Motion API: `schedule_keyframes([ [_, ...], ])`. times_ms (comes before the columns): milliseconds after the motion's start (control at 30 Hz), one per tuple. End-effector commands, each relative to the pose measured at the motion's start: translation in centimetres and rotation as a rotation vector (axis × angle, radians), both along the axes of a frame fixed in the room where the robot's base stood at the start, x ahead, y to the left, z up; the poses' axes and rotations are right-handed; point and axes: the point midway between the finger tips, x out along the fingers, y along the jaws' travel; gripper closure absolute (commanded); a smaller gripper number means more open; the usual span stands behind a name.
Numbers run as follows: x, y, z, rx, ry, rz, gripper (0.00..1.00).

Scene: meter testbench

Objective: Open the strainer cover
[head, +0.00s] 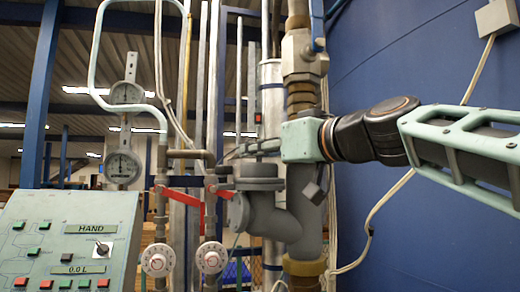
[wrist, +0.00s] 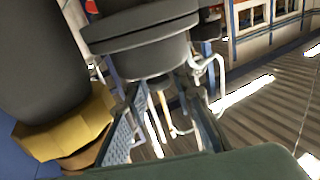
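The grey strainer (head: 270,215) branches off the vertical pipe in the head view. Its round stacked cover (head: 258,182) faces up, and a second flange (head: 237,212) faces left below it. My gripper (head: 232,152) reaches in from the right, its fingers just above the cover. In the wrist view the grey round cover (wrist: 145,45) is large, at the top centre. My gripper's two fingers (wrist: 160,88) stand apart on either side of its lower end, with a gap between them. Whether they touch the cover cannot be told.
A brass nut (wrist: 72,125) and thick grey pipe (wrist: 38,55) are close at left in the wrist view. Red-handled valves (head: 182,200), gauges (head: 123,165) and a control panel (head: 70,250) stand left in the head view. A blue wall (head: 430,60) is at right.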

Motion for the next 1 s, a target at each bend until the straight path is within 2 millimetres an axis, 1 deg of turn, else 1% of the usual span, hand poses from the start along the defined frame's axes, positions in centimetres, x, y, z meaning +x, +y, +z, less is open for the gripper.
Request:
schedule_keyframes([
  [233, 0.04, 0.01, 0.02, 0.001, -0.001, -0.001, 0.77],
  [400, 0.04, 0.0, 0.01, 0.001, -0.001, 0.0, 0.96],
  [433, 0.03, 0.01, 0.01, 0.001, 0.0, 0.0, 0.99],
  [467, 0.04, 0.0, 0.01, 0.001, 0.0, 0.0, 1.0],
  [767, 0.03, 0.01, 0.05, 0.0, 0.001, 0.0, 1.0],
  [1000, 0.41, 0.16, 1.0, -0.016, 0.052, 0.001, 1.0],
])
